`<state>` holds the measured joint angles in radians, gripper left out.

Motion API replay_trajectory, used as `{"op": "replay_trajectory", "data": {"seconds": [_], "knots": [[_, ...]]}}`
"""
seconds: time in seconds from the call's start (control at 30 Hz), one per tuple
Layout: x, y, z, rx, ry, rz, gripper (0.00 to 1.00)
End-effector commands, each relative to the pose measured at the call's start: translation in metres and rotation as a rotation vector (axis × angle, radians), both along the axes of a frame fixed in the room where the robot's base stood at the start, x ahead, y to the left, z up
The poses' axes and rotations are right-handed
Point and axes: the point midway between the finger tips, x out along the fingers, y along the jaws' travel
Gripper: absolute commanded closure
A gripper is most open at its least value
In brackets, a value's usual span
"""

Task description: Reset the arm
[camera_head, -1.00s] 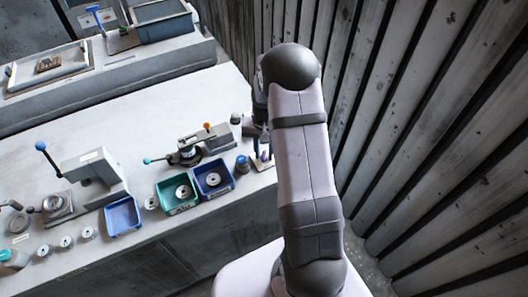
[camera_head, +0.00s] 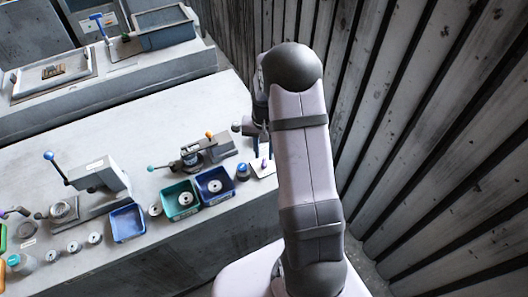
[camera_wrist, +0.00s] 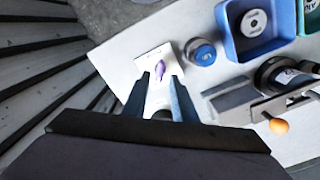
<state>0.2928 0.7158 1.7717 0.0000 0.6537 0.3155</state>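My arm stands upright in the right half of the head view, and its link hides most of my gripper there. In the wrist view my gripper (camera_wrist: 161,88) has its two dark fingers apart, with nothing seen held between them. Beyond the fingertips a white plate (camera_wrist: 152,62) lies on the bench with a small purple piece (camera_wrist: 163,75) on it. The plate also shows in the head view (camera_head: 263,168), partly behind my arm.
A blue round knob (camera_wrist: 200,52) and a blue bin (camera_wrist: 232,45) with a white disc are near the plate. A lever fixture with an orange knob (camera_wrist: 278,126) is at right. On the bench are a teal bin (camera_head: 168,200) and a press (camera_head: 97,175). A slatted wall (camera_head: 440,130) stands at right.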

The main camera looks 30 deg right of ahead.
Motion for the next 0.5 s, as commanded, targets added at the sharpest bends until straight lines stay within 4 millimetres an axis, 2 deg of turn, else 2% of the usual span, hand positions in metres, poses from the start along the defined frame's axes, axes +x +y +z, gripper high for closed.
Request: {"op": "replay_trajectory", "data": {"seconds": [0.13, 0.5], "knots": [[-0.0001, 0.0001, 0.0104, 0.0, 0.0, 0.0, 0.75], [-0.0002, 0.0, 0.0107, 0.0, 0.0, 0.0, 0.75]]}}
